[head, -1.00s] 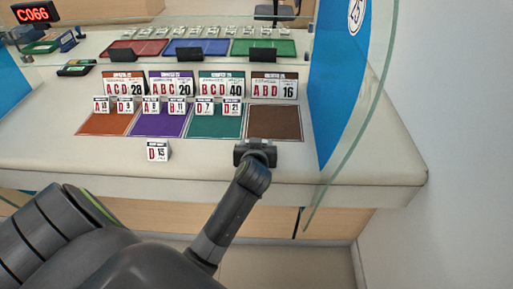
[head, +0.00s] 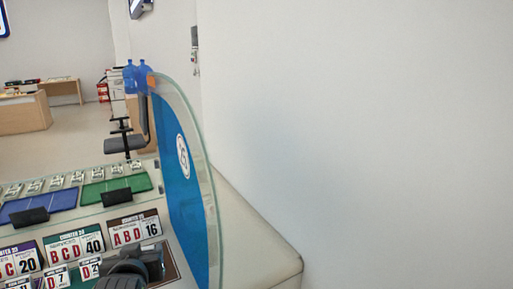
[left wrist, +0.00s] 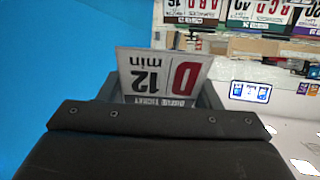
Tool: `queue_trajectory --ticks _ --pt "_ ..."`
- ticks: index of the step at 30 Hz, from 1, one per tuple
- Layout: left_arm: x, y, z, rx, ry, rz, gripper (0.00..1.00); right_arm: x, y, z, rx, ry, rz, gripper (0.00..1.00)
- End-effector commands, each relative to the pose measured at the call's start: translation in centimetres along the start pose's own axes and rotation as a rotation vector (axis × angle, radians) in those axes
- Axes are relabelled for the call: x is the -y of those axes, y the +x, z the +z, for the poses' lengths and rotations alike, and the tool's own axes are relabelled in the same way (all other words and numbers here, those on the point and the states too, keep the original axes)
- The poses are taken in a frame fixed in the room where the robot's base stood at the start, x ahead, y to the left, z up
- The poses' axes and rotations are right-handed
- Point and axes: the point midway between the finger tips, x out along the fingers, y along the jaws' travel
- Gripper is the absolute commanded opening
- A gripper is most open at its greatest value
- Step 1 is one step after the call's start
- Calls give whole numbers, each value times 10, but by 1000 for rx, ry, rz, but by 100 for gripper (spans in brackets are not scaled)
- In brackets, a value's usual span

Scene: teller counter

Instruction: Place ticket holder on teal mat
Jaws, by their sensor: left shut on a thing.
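The ticket holder (left wrist: 158,74), a white card stand reading "D 12 min", shows upside down in the left wrist view between the jaws of my left gripper (left wrist: 160,100). In the head view my left gripper (head: 138,266) is at the bottom left, over the brown mat (head: 171,272), and the holder in it cannot be made out. Only a bit of the teal mat (head: 78,284) shows at the bottom edge, left of the gripper, with small "D 7" (head: 57,279) and "D 21" (head: 88,269) holders at it. My right gripper is not in view.
Counter signs "B C D 40" (head: 77,246) and "A B D 16" (head: 134,231) stand behind the mats. A curved glass screen with a blue panel (head: 180,175) rises right of the gripper. Blue (head: 40,203) and green (head: 117,188) trays lie farther back.

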Motion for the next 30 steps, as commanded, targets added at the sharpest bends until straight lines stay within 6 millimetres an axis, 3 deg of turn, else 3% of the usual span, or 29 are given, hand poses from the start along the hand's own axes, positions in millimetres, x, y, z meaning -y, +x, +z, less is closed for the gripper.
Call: queue_trajectory --ticks 1,6,11,16,19,22,30 --pt "-13 -17 -21 -9 14 58 35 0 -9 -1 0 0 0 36" --pt "-44 -54 -51 -6 85 211 35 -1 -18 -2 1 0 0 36" --pt "-54 -68 -58 -1 112 270 35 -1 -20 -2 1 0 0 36" --pt "-54 -68 -57 3 115 274 35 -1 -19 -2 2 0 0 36" --pt "-48 -58 -48 7 102 241 35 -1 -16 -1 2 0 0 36" --pt "-34 -37 -30 11 73 162 35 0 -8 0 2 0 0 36" --pt "31 30 40 8 -37 -120 35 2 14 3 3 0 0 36"
